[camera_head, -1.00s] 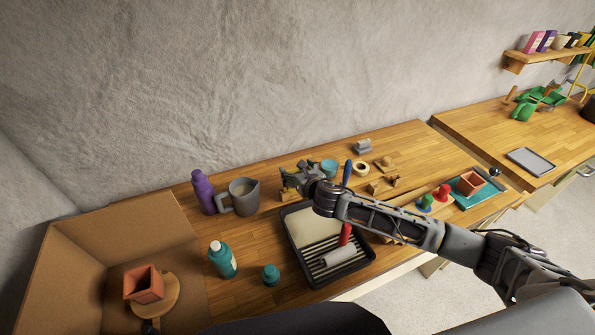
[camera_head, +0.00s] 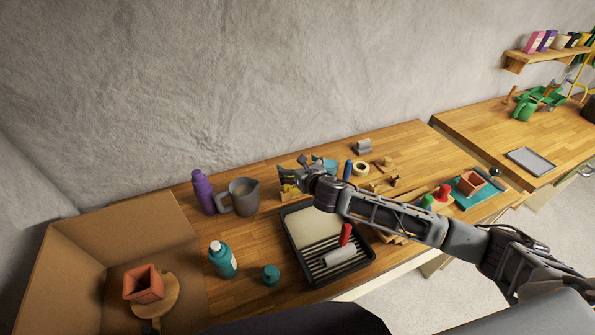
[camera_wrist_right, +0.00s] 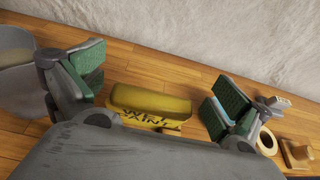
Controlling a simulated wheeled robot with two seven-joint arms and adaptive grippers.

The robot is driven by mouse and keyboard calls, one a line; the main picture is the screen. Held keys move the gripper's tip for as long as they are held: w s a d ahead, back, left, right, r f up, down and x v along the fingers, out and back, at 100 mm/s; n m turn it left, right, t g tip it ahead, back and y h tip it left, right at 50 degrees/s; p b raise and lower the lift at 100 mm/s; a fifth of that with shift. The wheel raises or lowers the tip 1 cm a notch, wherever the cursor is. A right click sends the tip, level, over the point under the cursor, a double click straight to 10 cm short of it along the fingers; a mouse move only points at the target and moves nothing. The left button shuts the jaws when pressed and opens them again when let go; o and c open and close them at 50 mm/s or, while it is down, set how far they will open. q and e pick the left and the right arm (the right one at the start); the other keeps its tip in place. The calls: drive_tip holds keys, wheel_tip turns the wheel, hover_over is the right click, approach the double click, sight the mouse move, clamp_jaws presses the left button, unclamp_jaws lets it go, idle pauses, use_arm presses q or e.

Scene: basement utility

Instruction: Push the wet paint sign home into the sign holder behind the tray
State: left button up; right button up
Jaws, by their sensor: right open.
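The yellow wet paint sign (camera_wrist_right: 148,106) stands behind the tray, its black lettering facing the right wrist camera. In the head view only a small yellow part of the sign (camera_head: 290,189) shows, below my right gripper (camera_head: 288,177). In the wrist view my right gripper (camera_wrist_right: 152,92) is open, with a green-padded finger on each side of the sign and gaps to it. The sign holder is mostly hidden, so I cannot tell how deep the sign sits. The black paint tray (camera_head: 343,273) lies in front. My left gripper is out of view.
A grey jug (camera_head: 243,197) and a purple bottle (camera_head: 203,192) stand left of my right gripper. A tape roll (camera_head: 361,169) and small wooden pieces lie to its right. The wall is behind.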

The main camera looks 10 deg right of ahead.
drive_tip(key=shift+r, duration=3.9)
drive_tip(key=shift+f, duration=0.1)
